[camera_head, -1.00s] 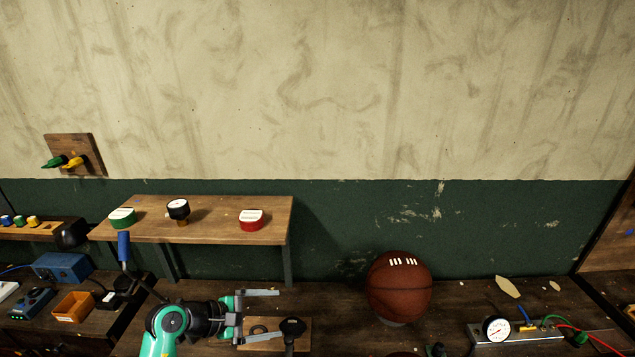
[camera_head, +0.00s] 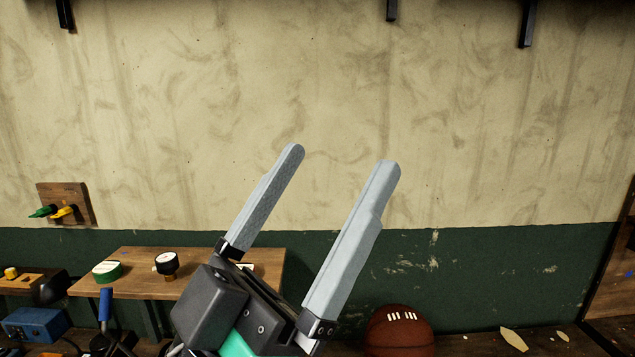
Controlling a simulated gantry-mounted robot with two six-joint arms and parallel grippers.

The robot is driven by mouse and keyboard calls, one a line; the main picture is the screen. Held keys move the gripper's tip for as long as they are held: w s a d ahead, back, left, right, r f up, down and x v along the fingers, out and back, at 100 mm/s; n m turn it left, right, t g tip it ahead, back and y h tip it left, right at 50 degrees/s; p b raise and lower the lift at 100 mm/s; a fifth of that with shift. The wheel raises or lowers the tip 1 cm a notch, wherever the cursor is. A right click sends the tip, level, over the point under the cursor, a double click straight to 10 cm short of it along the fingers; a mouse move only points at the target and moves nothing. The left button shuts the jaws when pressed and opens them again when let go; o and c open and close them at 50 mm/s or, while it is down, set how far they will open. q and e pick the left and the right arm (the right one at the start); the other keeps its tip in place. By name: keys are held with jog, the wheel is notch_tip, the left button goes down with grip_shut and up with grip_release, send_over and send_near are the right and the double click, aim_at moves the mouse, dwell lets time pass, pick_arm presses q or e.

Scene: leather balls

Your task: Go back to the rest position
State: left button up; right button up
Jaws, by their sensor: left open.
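My left gripper (camera_head: 342,162) is raised close to the camera in the head view, its two long grey fingers spread apart and pointing up. Nothing is between the fingers, and the wall shows through the gap. Its dark body covers part of the wooden shelf (camera_head: 135,284) and most of the red-and-white item there. A brown leather ball (camera_head: 399,335) with white laces sits on the bench to the right of the gripper, cut off by the bottom edge. My right gripper is not in view.
On the shelf stand a green-and-white item (camera_head: 107,271) and a dark knob with a white top (camera_head: 167,263). A wall board (camera_head: 66,203) holds green and yellow handles. A blue box (camera_head: 36,325) is at lower left.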

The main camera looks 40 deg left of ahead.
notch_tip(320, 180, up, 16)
jog(key=p, duration=1.6)
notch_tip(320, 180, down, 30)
jog(key=b, duration=3)
